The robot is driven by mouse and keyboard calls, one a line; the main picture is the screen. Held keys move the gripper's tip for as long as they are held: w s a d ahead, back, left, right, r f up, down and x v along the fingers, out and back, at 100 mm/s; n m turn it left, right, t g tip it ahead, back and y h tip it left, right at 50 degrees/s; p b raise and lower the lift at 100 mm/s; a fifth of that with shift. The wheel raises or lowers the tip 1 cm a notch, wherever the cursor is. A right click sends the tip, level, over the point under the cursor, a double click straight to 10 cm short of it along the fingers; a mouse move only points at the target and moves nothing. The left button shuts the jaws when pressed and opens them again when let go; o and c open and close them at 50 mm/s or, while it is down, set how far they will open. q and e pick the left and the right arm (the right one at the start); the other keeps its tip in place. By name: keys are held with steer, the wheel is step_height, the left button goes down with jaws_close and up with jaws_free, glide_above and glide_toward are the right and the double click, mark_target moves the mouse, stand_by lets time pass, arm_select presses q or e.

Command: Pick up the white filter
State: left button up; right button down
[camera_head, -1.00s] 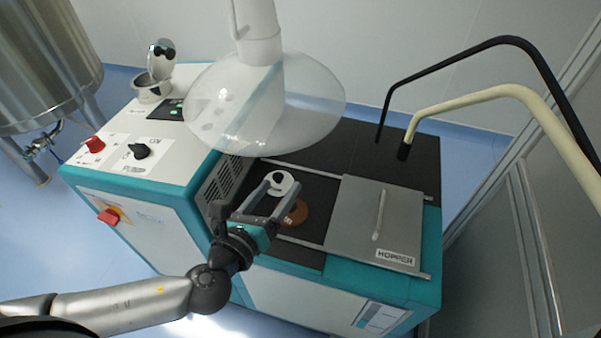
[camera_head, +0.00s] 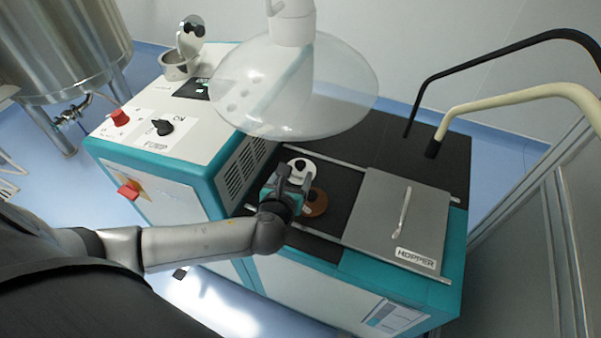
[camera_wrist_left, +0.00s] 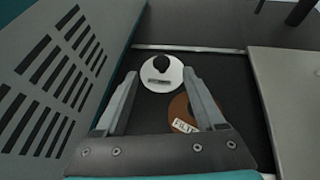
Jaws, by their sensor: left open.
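The white filter (camera_head: 302,168) is a round white disc with a dark knob and a small label. It lies in the dark recess of the machine, and it also shows in the left wrist view (camera_wrist_left: 158,78). A brown disc (camera_head: 315,203) with a label lies just in front of it, partly hidden by my gripper; it also shows in the left wrist view (camera_wrist_left: 182,112). My left gripper (camera_head: 292,179) is open and empty over the recess. In the left wrist view its fingers (camera_wrist_left: 163,88) point toward the white filter, which lies beyond and between their tips. My right gripper is not in view.
A grey sliding hopper cover (camera_head: 398,218) lies right of the recess. A vented wall (camera_wrist_left: 62,78) rises on its left. A clear dome hood (camera_head: 295,85) hangs above the recess. Black and cream bent tubes (camera_head: 520,95) stand at the right.

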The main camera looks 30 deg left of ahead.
mark_target(300, 164)
arm_select(q)
steer(key=b+x, duration=0.2)
steer(key=x, duration=0.3)
steer(key=shift+w+d+f, duration=0.1)
steer(key=shift+w+f, duration=0.1)
steer(key=shift+w, duration=0.1)
jaws_close()
stand_by(0.4)
